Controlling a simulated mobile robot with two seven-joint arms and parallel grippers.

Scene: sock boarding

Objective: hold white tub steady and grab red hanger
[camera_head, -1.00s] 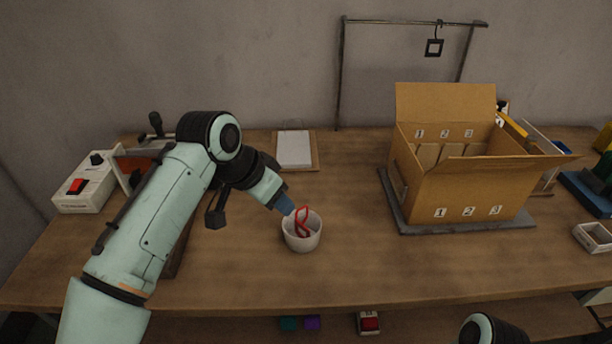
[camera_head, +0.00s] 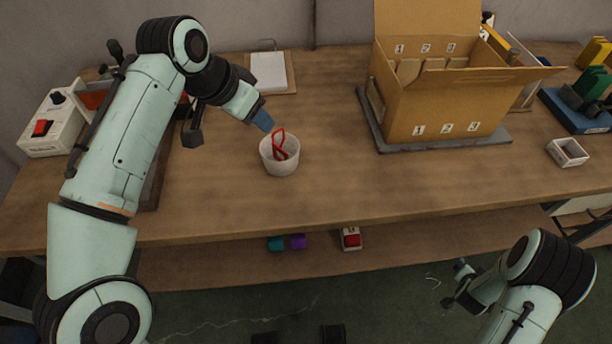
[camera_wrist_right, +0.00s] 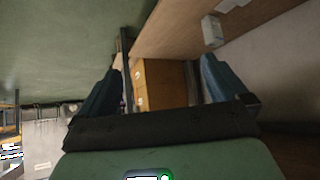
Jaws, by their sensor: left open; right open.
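The white tub (camera_head: 279,160) stands upright on the table, left of the middle in the head view. The red hanger (camera_head: 279,143) stands in it, its upper part rising above the rim. My left gripper (camera_head: 264,121) has its blue fingertips just above the tub's back-left rim, beside the hanger; whether they touch the rim I cannot tell. It is open and not around the hanger. My right gripper (camera_wrist_right: 158,85) is open and empty in the right wrist view, with one dark blue finger at each side. It is away from the tub, low at the right in the head view.
A cardboard box (camera_head: 440,110) with open flaps stands on a grey mat right of the tub. A small white tray (camera_head: 567,152) lies at the far right. A clipboard (camera_head: 270,73) lies behind the tub. The table in front of the tub is clear.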

